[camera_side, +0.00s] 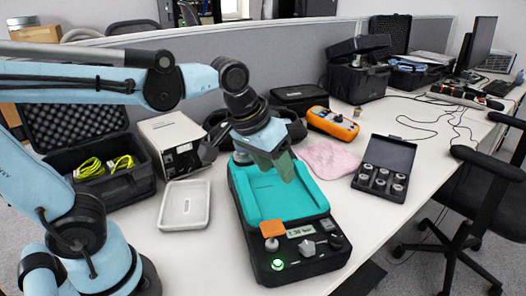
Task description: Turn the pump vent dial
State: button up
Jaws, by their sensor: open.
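A black pump unit (262,262) with a teal recessed top (280,203) stands on the white table in the middle. Its sloped front panel has a small display (300,231) that seems to read about 1.30 bar. A grey pointer knob (307,247) sits below the display, with a dark knob (336,242) to its right. A small pale knob (271,244) is at the left, below an orange block (272,229). I cannot tell which knob is the vent dial. My gripper (277,170) is open above the rear of the teal top, apart from the knobs.
A green-lit button (277,265) is on the panel. A white tray (185,205) lies left of the unit. A pink cloth (330,160), an orange meter (332,124) and an open case of metal weights (382,182) are to the right. An open foam-lined case (120,185) stands left.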

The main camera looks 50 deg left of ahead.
jog(key=w+d+r+n+g, duration=0.1)
jog(key=w+d+r+g, duration=0.15)
jog(key=d, duration=0.45)
jog(key=n+g, duration=0.2)
send_near(337, 238)
jog(key=shift+y, duration=0.4)
jog(key=f, duration=0.9)
jog(key=shift+d+f, duration=0.1)
jog(key=shift+d, duration=0.25)
grip_shut()
